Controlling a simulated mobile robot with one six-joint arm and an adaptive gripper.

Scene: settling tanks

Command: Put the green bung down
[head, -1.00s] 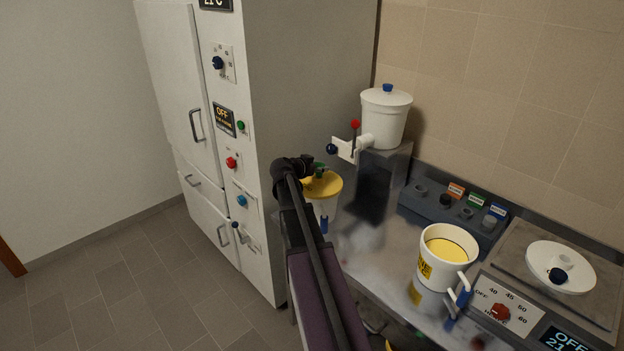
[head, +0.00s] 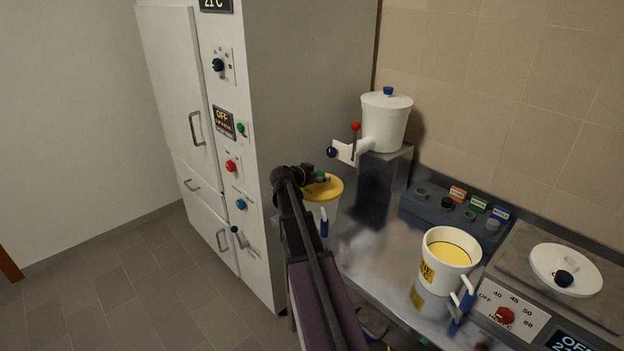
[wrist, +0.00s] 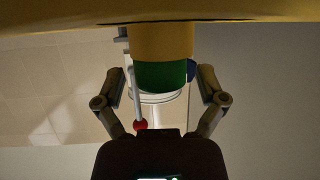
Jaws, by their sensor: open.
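The green bung (head: 322,178) is at the top of the yellow lid (head: 331,188) of a white pot (head: 327,210), partly hidden by my arm in the head view. In the wrist view the green bung (wrist: 160,76) is between my fingers, its yellow-tan part meeting the yellow lid (wrist: 240,9) at the top of the picture. My gripper (wrist: 162,76) is open, with a finger on each side and visible gaps to the bung. The exact contact under the bung is hard to make out.
A white lidded tank (head: 385,122) with a red-knobbed tap lever (head: 355,127) stands behind on a metal block. A white jug of yellow liquid (head: 446,260) stands right. A tall white cabinet (head: 300,90) is close on the left. Bare metal worktop (head: 372,255) lies between pot and jug.

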